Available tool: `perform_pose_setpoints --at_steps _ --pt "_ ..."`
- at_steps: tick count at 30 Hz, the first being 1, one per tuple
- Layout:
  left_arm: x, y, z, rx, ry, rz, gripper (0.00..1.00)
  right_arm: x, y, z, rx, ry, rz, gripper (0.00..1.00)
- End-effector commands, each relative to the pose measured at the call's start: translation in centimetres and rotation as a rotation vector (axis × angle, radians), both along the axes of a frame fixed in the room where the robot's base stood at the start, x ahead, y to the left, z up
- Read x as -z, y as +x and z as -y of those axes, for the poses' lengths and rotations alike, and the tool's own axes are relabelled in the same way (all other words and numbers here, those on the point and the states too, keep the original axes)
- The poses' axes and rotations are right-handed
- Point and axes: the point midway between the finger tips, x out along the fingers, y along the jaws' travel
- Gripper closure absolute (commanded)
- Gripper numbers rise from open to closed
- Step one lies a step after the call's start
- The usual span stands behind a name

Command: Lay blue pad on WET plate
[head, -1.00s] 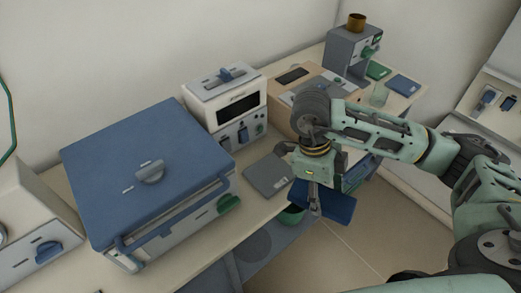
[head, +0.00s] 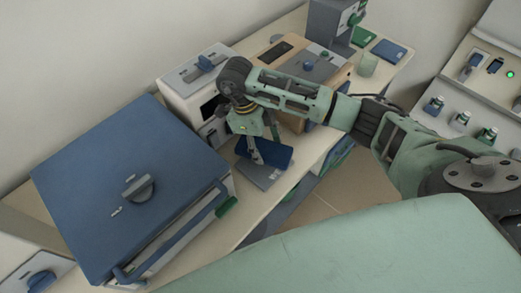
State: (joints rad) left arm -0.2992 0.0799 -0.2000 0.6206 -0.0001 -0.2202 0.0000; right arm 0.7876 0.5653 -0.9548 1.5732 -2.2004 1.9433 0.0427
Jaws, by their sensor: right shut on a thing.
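My right gripper (head: 258,157) is shut on a blue pad (head: 277,153). The pad is over the back part of a grey plate (head: 262,175) on the bench, in front of the white furnace. The pad covers part of the plate; I cannot tell whether it touches it. Small pale marks show on the plate, too small to read as WET. My left gripper is not in view.
A large blue-lidded furnace (head: 125,185) stands left of the plate, and a white furnace (head: 195,85) behind it. A beaker (head: 367,64), a green pad (head: 362,37) and another blue pad (head: 391,50) are at the bench's far end.

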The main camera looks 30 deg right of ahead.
Motion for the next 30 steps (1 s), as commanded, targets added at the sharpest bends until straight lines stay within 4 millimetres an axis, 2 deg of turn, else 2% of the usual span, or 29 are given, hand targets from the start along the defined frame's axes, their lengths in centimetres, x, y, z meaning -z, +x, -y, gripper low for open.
perform_pose_setpoints --at_steps 5,13,24,25,30 --pt "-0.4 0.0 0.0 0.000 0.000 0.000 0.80 0.8 0.6 -0.3 -0.001 -0.001 -0.003 0.64" --pt "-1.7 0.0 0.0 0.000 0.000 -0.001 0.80 4.2 0.6 -0.3 0.000 -0.001 -0.003 0.64" --pt "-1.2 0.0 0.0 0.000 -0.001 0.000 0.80 4.9 0.6 -0.3 -0.001 -0.001 0.000 0.64" --pt "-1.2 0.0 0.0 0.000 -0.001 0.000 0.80 4.9 0.6 -0.3 -0.001 -0.001 0.000 0.45" --pt "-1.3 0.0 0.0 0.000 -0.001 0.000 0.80 4.8 0.6 -0.3 -0.001 -0.001 0.000 0.30"
